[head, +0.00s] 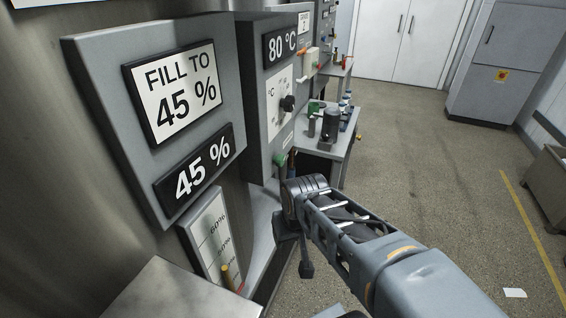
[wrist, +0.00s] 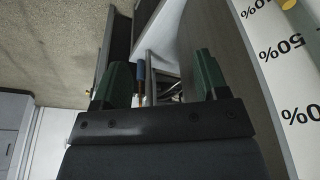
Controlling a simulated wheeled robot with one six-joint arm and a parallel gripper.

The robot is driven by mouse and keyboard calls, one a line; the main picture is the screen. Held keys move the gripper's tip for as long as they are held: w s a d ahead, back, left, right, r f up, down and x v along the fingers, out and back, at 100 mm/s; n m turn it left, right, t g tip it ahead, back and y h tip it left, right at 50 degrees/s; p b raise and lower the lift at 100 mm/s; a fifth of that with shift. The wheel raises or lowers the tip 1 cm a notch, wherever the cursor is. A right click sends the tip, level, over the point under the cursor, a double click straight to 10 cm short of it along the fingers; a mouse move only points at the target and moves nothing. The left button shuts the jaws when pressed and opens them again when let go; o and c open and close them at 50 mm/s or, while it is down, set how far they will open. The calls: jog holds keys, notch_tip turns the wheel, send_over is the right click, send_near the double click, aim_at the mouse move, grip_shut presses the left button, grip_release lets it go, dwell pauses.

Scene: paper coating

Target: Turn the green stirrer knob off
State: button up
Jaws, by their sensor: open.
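A small green knob (head: 279,159) shows low on the grey panel under the 80 °C display, just above and left of my wrist in the head view. I take it as the stirrer knob; its setting is too small to read. My gripper (wrist: 160,72) is open in the wrist view, with its two dark green fingers wide apart. A blue-handled part with a brass stem (wrist: 140,80) shows beyond and between the fingers, apart from them. The green knob cannot be made out in the wrist view. In the head view my wrist hides most of the gripper.
The 80 °C panel has a black dial (head: 287,104). A fill panel (head: 190,150) reading 45 % stands at left, above a level gauge (head: 212,238). A bench (head: 337,150) with bottles stands behind.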

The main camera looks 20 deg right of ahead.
jog(key=w+d+f+m+g+y+b, duration=0.1)
jog(key=d+f+m+g+y+b, duration=0.1)
jog(key=d+f+m, duration=0.35)
jog(key=m+t+y+b, duration=0.1)
jog(key=m+t+y, duration=1.05)
jog(key=m, duration=0.95)
send_near(283, 161)
jog(key=shift+t+h, duration=0.35)
jog(key=shift+h, duration=0.1)
jog(key=x, duration=1)
jog(key=shift+a, duration=0.25)
jog(key=c, duration=0.9)
